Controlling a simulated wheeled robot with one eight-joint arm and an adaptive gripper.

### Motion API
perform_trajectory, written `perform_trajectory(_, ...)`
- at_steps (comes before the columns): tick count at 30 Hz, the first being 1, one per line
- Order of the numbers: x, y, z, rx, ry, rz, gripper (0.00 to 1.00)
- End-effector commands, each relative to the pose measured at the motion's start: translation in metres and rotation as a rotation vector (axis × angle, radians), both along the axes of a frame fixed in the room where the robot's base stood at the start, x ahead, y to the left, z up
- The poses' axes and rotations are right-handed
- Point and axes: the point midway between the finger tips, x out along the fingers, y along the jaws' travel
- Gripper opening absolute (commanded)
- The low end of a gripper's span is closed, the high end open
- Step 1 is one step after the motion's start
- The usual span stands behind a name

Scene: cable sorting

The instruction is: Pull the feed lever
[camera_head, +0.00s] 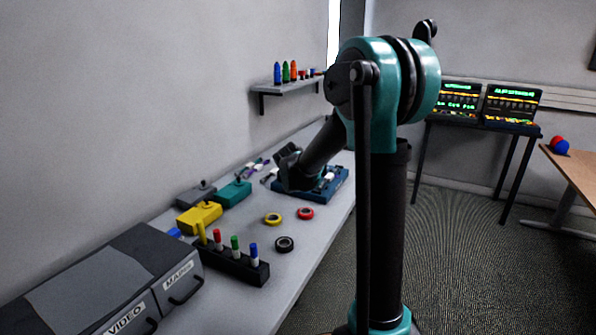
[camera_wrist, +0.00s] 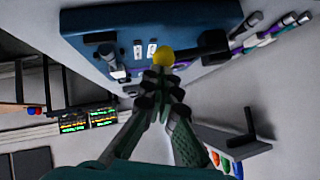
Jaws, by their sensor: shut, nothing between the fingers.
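A blue panel box (camera_wrist: 180,20) fills the top of the wrist view. On it are a dark lever-like part with a grey end (camera_wrist: 108,55), small white labels (camera_wrist: 145,48) and a black block (camera_wrist: 214,42). A round yellow knob (camera_wrist: 162,57) shows right at my fingertips; I cannot tell if they touch it. My gripper (camera_wrist: 160,76) is shut and empty, pointing at the panel. In the head view the blue panel (camera_head: 338,190) lies on the bench, partly hidden by my arm. I cannot tell for sure which part is the feed lever.
The grey bench (camera_head: 300,255) holds yellow (camera_head: 199,217) and teal (camera_head: 233,193) boxes, tape rolls (camera_head: 273,218), a marker rack (camera_head: 232,262) and grey drawers (camera_head: 110,285). Cables (camera_wrist: 270,32) lie beside the panel. A wall shelf (camera_head: 285,85) holds coloured bottles. Two lit screens (camera_head: 512,105) stand farther back.

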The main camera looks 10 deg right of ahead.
Motion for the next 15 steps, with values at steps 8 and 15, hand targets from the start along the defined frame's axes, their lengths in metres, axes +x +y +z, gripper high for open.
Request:
perform_trajectory(8,-0.002,-0.004,-0.014,0.098,-0.071,-0.001,0.0)
perform_trajectory(15,-0.003,-0.004,-0.017,0.128,-0.092,-0.001,0.0)
